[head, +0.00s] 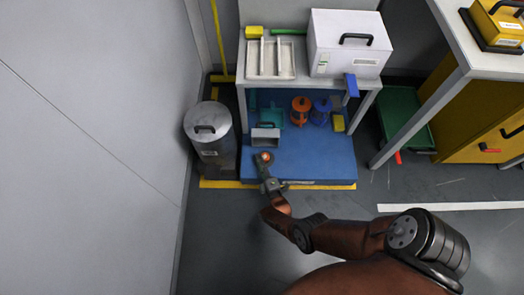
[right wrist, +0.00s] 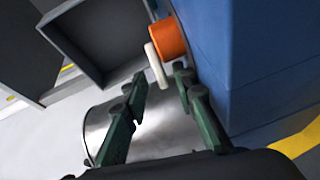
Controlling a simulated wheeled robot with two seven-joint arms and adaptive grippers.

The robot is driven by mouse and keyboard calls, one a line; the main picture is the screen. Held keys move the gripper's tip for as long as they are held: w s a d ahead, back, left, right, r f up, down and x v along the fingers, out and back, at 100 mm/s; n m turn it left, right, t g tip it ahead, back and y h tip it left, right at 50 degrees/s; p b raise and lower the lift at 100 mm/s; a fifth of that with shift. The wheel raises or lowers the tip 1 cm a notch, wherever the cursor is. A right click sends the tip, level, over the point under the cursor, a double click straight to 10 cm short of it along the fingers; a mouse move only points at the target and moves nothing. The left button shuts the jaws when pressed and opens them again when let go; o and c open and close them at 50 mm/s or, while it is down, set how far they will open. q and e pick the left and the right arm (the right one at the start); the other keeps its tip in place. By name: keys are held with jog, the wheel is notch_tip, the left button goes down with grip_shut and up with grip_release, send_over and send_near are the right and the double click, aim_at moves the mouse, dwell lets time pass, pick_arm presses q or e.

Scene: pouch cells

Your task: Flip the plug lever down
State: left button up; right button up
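The plug is an orange cylinder (right wrist: 168,38) on the side of the blue block, with a pale lever (right wrist: 155,62) on its near end. In the head view the plug (head: 264,156) is a small orange and white spot at the front left of the blue platform (head: 320,160). My right gripper (right wrist: 159,78) has its two green fingers spread, one on each side of the lever's lower end. Nothing is clamped between them; whether a finger touches the lever I cannot tell. In the head view my right gripper (head: 266,174) is just in front of the plug. My left gripper is out of view.
A metal bin (head: 210,135) stands left of the platform and shows behind the fingers. A grey open box (head: 265,138) sits close to the plug. Orange and blue items (head: 301,108) stand farther back under the table (head: 245,85). The floor in front is clear.

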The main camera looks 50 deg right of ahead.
jog(key=shift+v, duration=3.65)
jog(key=shift+s+f, duration=0.1)
jog(key=shift+s, duration=0.05)
